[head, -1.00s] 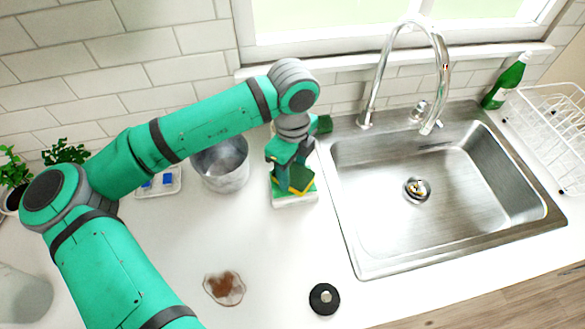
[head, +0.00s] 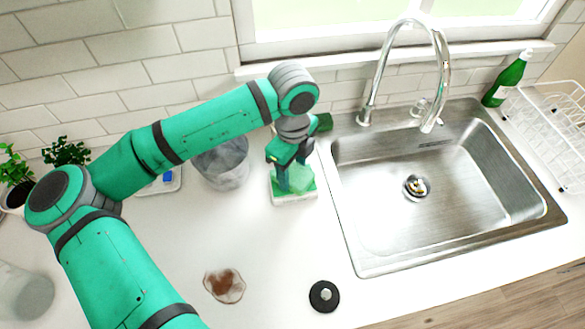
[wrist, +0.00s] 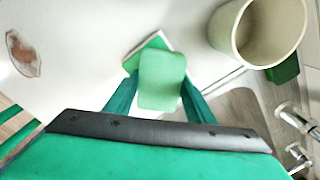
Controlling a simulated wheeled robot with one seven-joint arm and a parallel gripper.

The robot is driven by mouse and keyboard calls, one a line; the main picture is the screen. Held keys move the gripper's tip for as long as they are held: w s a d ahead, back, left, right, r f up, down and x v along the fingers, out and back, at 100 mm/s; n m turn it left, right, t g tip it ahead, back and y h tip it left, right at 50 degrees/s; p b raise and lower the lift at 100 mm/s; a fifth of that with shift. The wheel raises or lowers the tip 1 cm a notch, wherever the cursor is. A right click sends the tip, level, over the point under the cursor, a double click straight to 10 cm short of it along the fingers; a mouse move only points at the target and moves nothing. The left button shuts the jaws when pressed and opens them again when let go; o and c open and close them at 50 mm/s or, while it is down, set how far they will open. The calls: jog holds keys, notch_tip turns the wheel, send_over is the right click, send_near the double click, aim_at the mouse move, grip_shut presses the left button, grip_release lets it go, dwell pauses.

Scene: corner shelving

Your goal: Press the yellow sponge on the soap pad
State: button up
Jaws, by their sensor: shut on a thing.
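My gripper (head: 290,172) points down over the soap pad and is shut on the sponge (head: 299,179). The sponge now looks pale green rather than yellow. In the wrist view the sponge (wrist: 162,78) is between the two fingers (wrist: 160,88). The soap pad (head: 294,198) is a green-topped, white-sided square block on the counter, left of the sink. It also shows in the wrist view (wrist: 148,45), partly hidden by the sponge. The sponge overlaps the pad; whether they touch is hard to tell.
A grey bucket (head: 222,166) stands close left of the pad. The steel sink (head: 440,190) and faucet (head: 438,75) are to the right. A brown stain (head: 224,286) and a black round stopper (head: 324,297) lie on the front counter. A green bottle (head: 508,80) stands behind the sink.

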aim_at(293, 172)
jog(key=shift+f, duration=0.45)
dwell(1.5)
jog(key=shift+r, duration=3.55)
